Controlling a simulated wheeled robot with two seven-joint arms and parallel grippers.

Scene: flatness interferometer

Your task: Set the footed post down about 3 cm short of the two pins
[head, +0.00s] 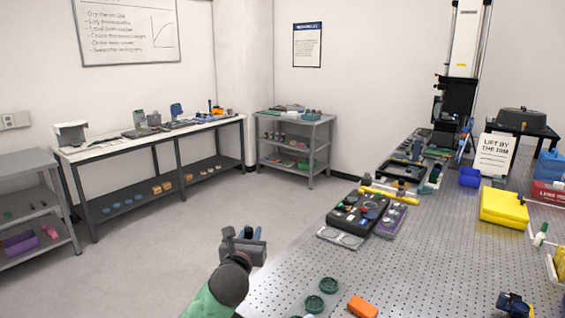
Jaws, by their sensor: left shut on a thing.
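My left gripper (243,246) shows at the lower middle, at the end of an arm with a green sleeve. In the picture it lies over the floor, just left of the perforated table's edge. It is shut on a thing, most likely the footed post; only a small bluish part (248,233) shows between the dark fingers. Its foot and tilt cannot be made out. I cannot pick out the two pins in this view.
The perforated table (430,265) fills the right side. Green round dishes (314,304) and an orange block (362,307) lie near its front. A black device (357,211), a yellow case (504,208) and a sign (497,155) stand farther back. The table's middle is mostly clear.

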